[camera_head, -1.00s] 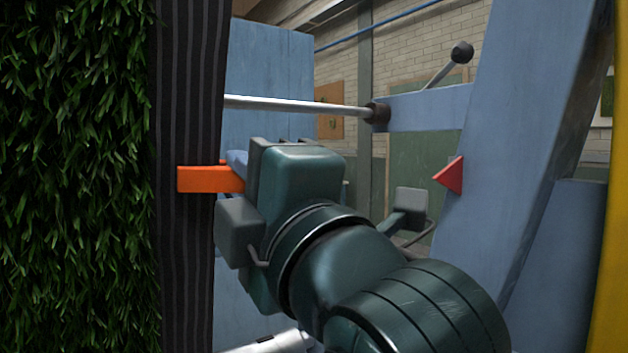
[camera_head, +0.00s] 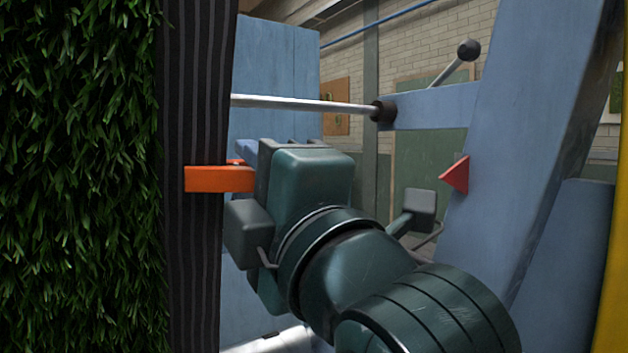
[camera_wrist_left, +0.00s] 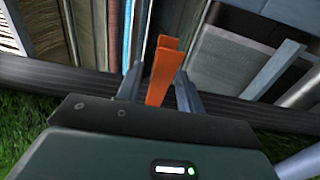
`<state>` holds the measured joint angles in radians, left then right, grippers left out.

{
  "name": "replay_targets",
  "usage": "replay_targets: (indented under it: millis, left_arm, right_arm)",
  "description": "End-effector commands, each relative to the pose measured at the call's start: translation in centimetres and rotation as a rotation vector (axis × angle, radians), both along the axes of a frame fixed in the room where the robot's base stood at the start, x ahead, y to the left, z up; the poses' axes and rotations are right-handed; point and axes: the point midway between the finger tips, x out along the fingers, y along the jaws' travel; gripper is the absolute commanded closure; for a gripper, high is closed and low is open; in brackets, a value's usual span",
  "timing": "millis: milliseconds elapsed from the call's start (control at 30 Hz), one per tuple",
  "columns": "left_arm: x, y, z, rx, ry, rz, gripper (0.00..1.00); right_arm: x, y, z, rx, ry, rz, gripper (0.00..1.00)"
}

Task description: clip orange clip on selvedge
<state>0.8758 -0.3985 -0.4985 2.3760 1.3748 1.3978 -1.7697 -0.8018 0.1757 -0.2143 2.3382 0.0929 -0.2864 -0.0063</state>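The orange clip (camera_head: 218,179) lies across the dark striped selvedge (camera_head: 195,90) at the right edge of the green turf (camera_head: 75,170). Its left end is over the band, short of the grass. My left gripper (camera_head: 243,160) holds the clip's right end from the right; its fingers are mostly hidden in the head view. In the left wrist view, the orange clip (camera_wrist_left: 163,70) stands between the two fingers of my left gripper (camera_wrist_left: 160,82), over the dark band (camera_wrist_left: 60,75). Whether the clip's jaws grip the band cannot be told. My right gripper is not in view.
A blue frame (camera_head: 530,120) with a red pointer (camera_head: 455,174) stands at the right. A metal rod (camera_head: 300,103) runs behind my gripper, with a black-knobbed lever (camera_head: 468,50) above it. A yellow post (camera_head: 612,260) is at the far right edge.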

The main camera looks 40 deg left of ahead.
Motion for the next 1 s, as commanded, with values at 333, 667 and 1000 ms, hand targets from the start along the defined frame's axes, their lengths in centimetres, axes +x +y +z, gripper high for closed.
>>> replay_targets:
  millis: [333, 667, 1000]
  left_arm:
    - [0.2, -0.3, -0.2, -0.008, 0.007, -0.017, 0.55]
    - [0.1, -0.1, -0.4, -0.010, 0.004, -0.015, 0.55]
    - [5.3, -2.2, -0.4, -0.009, 0.006, -0.011, 0.55]
  right_arm:
    - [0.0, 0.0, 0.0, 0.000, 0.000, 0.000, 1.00]
    - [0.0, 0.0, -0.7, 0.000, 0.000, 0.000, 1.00]
    - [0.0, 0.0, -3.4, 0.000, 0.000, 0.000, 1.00]
